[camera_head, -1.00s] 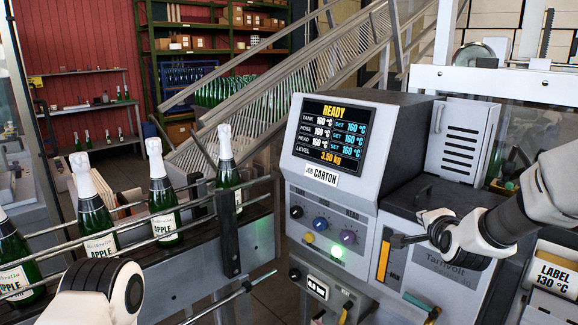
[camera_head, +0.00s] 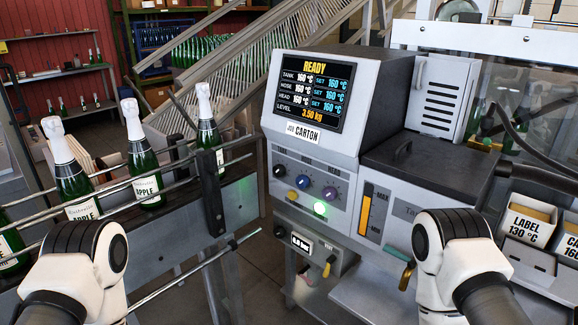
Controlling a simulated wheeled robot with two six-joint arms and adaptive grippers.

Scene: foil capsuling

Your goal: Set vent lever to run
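The grey melter machine stands in the middle, with a screen (camera_head: 313,92) that reads READY. Two lever-like handles show low on its front. One is a small yellow handle (camera_head: 328,266) beside the 0.0 bar display (camera_head: 301,243). The other is a teal and ochre handle (camera_head: 406,275) farther right, just left of my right wrist. My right wrist is at lower right and my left wrist at lower left.
Several green bottles (camera_head: 143,160) with white tops stand behind rails on the conveyor at left. A yellow MAX gauge (camera_head: 372,213) is on the front. A LABEL bin (camera_head: 527,226) stands at right.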

